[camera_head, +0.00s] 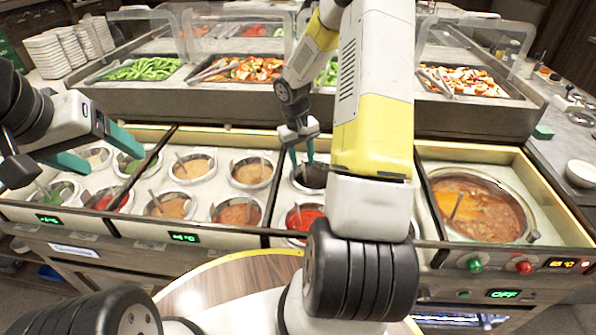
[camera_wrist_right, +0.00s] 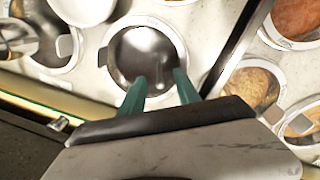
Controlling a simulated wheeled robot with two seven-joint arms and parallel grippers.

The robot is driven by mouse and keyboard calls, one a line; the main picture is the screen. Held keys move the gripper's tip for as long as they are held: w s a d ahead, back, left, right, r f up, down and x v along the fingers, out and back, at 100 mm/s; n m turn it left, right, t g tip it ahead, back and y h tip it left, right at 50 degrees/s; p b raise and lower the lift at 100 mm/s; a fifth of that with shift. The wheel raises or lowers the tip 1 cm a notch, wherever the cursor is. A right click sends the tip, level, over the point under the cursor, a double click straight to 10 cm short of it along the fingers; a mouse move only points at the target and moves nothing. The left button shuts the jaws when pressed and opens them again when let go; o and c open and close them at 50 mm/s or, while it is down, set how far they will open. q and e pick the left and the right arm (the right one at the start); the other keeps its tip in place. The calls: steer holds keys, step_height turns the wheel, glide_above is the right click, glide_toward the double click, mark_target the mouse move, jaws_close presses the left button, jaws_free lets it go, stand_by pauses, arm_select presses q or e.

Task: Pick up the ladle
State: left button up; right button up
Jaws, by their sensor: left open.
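Several wells of sauce have ladles in them; which one the task means is not clear. My right gripper (camera_head: 302,157) points down at a well with dark contents (camera_head: 312,176). In the right wrist view, its two teal fingers (camera_wrist_right: 160,82) stand apart over the near side of this well (camera_wrist_right: 178,42). I cannot make out a ladle handle between them. A ladle (camera_head: 457,207) leans in the large round soup pot (camera_head: 483,180) at the right. My left gripper (camera_head: 112,160) is open and empty above the left wells.
Other wells hold tan sauce (camera_head: 193,168) and red sauce (camera_head: 305,218). Food trays with tongs stand on a raised shelf behind, under clear guards. A control panel with knobs (camera_head: 524,266) runs along the counter front. A round wooden table (camera_head: 225,283) is nearest me.

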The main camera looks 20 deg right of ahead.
steer(key=shift+d+f, duration=0.1)
steer(key=shift+f, duration=0.55)
jaws_close()
steer(key=shift+r, duration=0.15)
step_height(320, 180, up, 10)
steer(key=shift+f, duration=0.1)
